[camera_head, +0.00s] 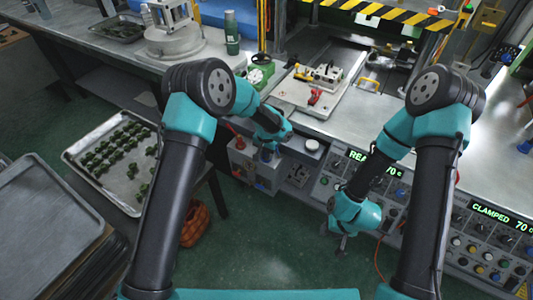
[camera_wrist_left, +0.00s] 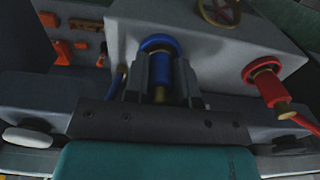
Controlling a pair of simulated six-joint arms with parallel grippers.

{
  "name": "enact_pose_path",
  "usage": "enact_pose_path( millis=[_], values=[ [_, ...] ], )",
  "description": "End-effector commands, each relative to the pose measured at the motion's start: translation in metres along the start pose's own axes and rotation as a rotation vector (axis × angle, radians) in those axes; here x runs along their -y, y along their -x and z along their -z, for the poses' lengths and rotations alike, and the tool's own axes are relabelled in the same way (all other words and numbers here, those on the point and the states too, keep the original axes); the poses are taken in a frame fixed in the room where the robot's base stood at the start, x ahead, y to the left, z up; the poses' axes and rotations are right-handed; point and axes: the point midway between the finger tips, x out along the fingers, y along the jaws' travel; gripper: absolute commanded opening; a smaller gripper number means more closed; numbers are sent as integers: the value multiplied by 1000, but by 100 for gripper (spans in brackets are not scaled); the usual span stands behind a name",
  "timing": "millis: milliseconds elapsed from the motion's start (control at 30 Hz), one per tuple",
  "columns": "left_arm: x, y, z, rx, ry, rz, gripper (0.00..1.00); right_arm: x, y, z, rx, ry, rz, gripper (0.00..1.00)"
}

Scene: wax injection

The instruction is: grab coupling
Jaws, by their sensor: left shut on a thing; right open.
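A blue coupling (camera_wrist_left: 158,70) with a brass lower end stands at the grey box (camera_wrist_left: 215,38) in the left wrist view. My left gripper (camera_head: 267,154) is shut on it, with one finger on each side. The coupling still meets the box at a blue ring. In the head view the gripper hides most of the coupling. A red coupling (camera_wrist_left: 264,82) with a red hose sits on the same box, to the right in the wrist view. It also shows in the head view (camera_head: 238,142). My right gripper (camera_head: 342,240) is open and empty, low in front of the control panel.
The control panel (camera_head: 310,190) with knobs and lit displays runs along the bench front. A tray of green parts (camera_head: 82,150) lies at the left. A plate with tools (camera_head: 335,88) lies on the bench. An orange coiled hose (camera_head: 196,222) hangs below.

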Motion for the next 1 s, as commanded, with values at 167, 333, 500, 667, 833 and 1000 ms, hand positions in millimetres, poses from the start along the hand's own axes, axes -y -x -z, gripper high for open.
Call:
enact_pose_path(
  millis=[167, 333, 500, 667, 833, 1000],
  values=[
    [0, 3, 0, -1, 0, 0, 0, 0, 0, 0, 0, 0, 0, 43],
    [0, 17, 0, -2, 1, 1, 0, 0, 0, 0, 0, 0, 0, 43],
    [-1, 38, 0, -2, -1, 1, 0, 0, 0, 0, 0, 0, 0, 43],
    [-12, 38, -21, 2, -2, 0, 0, 0, 0, 0, 0, 0, 0, 43],
    [-28, 41, -48, 2, -4, 0, 0, 0, 0, 0, 0, 0, 0, 43],
    [-48, 44, -81, 2, -3, 1, 0, 0, 0, 0, 0, 0, 0, 43]
  ],
)
